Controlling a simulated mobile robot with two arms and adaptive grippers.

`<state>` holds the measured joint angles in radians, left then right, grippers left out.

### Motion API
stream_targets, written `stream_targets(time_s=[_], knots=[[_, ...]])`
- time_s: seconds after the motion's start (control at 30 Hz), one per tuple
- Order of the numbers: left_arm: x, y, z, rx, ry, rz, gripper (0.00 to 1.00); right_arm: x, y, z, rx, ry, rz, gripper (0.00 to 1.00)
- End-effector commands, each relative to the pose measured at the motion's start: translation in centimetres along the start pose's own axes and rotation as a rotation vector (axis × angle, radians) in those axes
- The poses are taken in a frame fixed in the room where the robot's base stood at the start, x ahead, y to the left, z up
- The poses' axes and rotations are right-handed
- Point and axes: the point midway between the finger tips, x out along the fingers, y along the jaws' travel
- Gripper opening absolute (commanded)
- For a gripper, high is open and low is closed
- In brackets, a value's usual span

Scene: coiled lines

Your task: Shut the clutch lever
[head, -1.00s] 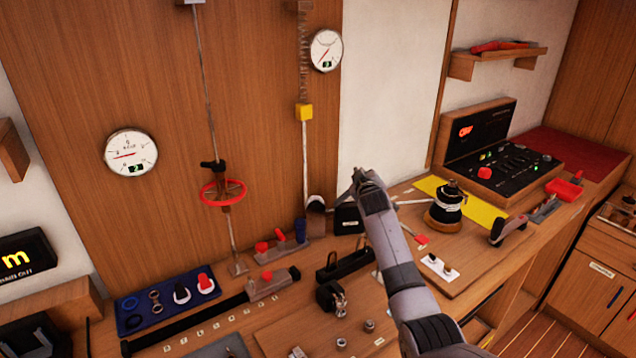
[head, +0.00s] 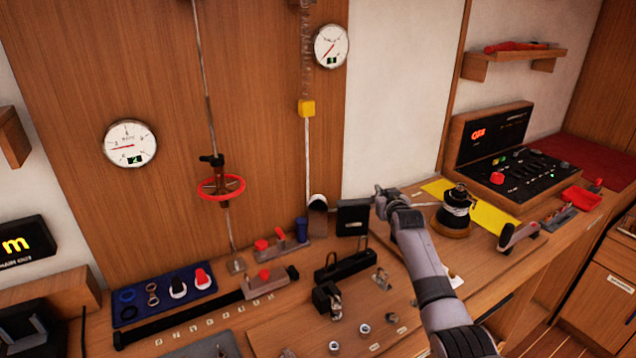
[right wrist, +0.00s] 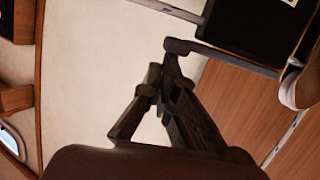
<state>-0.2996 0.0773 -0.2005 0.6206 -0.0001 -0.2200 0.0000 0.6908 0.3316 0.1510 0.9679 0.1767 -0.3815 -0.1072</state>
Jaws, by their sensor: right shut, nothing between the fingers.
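A black block-shaped housing (head: 354,217) stands at the back of the bench against the wall. I take it for the clutch, but its lever is hard to make out. In the right wrist view the dark housing (right wrist: 238,22) is at the top, with a grey bar (right wrist: 235,62) along its lower edge, possibly the lever. My right gripper (head: 380,200) is shut and empty, just right of the housing and near its top. In the wrist view its fingertips (right wrist: 166,72) are close to the bar's left end; I cannot tell whether they touch. My left gripper is out of view.
Small fittings crowd the front bench.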

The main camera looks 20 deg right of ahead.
Motion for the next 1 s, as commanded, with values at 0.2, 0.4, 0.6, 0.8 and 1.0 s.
stream_targets(time_s=[0.2,0.4,0.6,0.8,1.0], knots=[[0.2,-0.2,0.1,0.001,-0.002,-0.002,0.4,0.1,0.0,0.3,-0.002,0.0,0.001,0.0],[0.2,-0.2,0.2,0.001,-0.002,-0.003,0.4,0.1,0.0,0.4,-0.003,-0.001,0.001,0.0],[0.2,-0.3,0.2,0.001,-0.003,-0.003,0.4,0.1,0.0,0.4,-0.003,-0.002,0.001,0.0],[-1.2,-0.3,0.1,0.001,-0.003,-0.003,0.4,-0.2,0.1,-1.4,-0.003,0.0,0.001,0.0],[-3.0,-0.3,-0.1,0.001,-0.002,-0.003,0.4,-1.1,0.2,-3.7,-0.004,-0.001,0.0,0.0]])
